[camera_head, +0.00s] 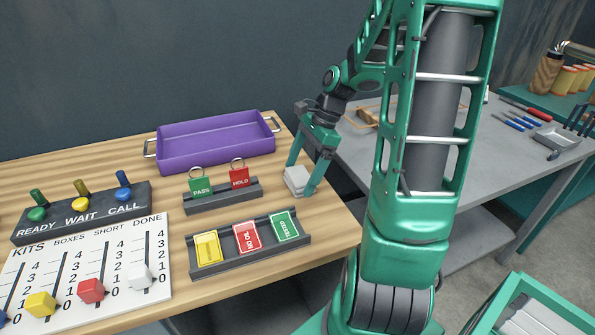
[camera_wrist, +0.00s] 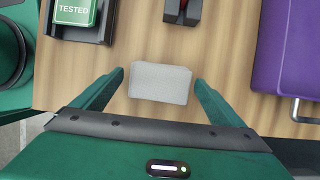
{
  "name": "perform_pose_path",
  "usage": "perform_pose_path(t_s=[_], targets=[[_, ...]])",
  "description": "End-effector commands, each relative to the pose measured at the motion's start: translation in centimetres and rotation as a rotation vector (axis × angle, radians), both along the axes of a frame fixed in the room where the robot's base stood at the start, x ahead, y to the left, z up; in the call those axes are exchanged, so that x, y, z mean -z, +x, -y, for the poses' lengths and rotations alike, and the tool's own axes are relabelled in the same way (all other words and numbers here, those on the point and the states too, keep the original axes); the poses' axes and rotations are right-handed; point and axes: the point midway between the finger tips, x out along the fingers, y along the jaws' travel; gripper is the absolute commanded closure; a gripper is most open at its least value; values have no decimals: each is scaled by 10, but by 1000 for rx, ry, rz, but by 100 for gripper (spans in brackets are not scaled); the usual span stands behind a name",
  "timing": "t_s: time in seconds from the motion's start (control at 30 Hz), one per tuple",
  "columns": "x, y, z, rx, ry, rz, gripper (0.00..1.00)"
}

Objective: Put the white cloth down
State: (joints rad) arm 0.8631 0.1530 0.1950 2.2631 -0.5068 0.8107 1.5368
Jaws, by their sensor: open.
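The white cloth (camera_head: 297,180) is a small folded, pale block lying on the wooden table near its right edge. In the wrist view the cloth (camera_wrist: 160,82) lies flat on the wood between my two fingers, with a gap on each side. My gripper (camera_head: 304,178) points down over it, its green fingers on either side of the cloth. In the wrist view my gripper (camera_wrist: 160,84) is open and its fingers do not touch the cloth.
A purple tray (camera_head: 215,143) stands behind on the wooden table (camera_head: 345,222). A rack with PASS and HOLD tags (camera_head: 222,195) and a card holder (camera_head: 250,245) are to the left. A slider board (camera_head: 85,268) and lever box (camera_head: 82,213) stand farther left. A grey table (camera_head: 480,150) is at right.

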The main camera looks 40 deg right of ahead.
Motion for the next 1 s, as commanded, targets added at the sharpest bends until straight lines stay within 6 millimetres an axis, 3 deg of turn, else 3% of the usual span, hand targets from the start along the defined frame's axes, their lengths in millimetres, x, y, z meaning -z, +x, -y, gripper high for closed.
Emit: perform_pose_path(t_s=[0.5,0.77,0.87,1.0], targets=[[-85,-4,33,3,-4,4,8],[-99,-9,34,-27,-19,8,8],[-99,-19,25,-113,-63,28,8],[-97,-46,8,-319,-159,66,8]])
